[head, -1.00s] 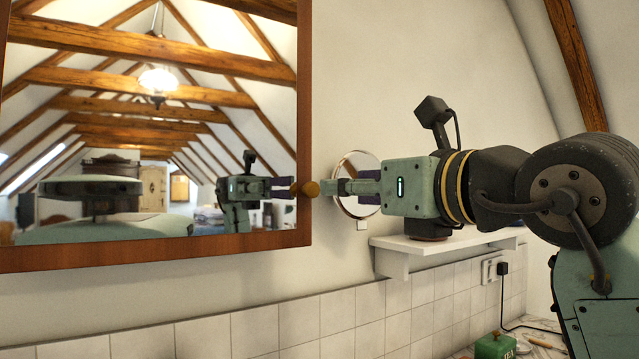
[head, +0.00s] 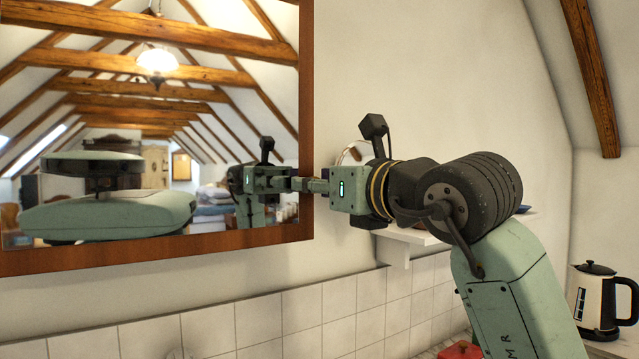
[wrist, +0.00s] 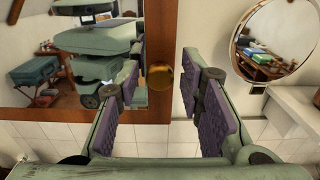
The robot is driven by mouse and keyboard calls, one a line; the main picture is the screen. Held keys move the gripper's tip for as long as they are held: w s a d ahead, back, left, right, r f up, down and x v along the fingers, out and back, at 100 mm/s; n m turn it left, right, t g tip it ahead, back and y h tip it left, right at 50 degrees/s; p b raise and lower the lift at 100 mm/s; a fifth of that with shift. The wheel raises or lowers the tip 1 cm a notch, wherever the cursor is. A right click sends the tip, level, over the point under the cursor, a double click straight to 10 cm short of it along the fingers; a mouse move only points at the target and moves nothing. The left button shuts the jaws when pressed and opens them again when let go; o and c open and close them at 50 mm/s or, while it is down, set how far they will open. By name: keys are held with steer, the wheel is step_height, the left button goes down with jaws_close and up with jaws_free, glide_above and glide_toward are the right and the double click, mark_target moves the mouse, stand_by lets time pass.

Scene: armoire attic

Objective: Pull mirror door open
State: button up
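The mirror door (head: 306,110) has a reddish-brown wooden frame and fills the left of the head view; it looks shut. Its round brass-coloured knob (wrist: 160,77) sits on the right frame strip in the wrist view. My gripper (wrist: 168,82) is open, with its purple-padded fingers on either side of the knob and gaps visible on both sides. In the head view my gripper (head: 306,185) is at the door's right edge, and its fingers hide the knob. How deep the knob lies between the fingers is hard to tell.
A round mirror (wrist: 277,42) hangs on the wall to the right, mostly behind my gripper in the head view. A white shelf (head: 395,243) is below my arm. A kettle (head: 597,300) stands at lower right. White tiles (head: 245,325) line the lower wall.

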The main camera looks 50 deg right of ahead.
jaws_close()
stand_by(0.6)
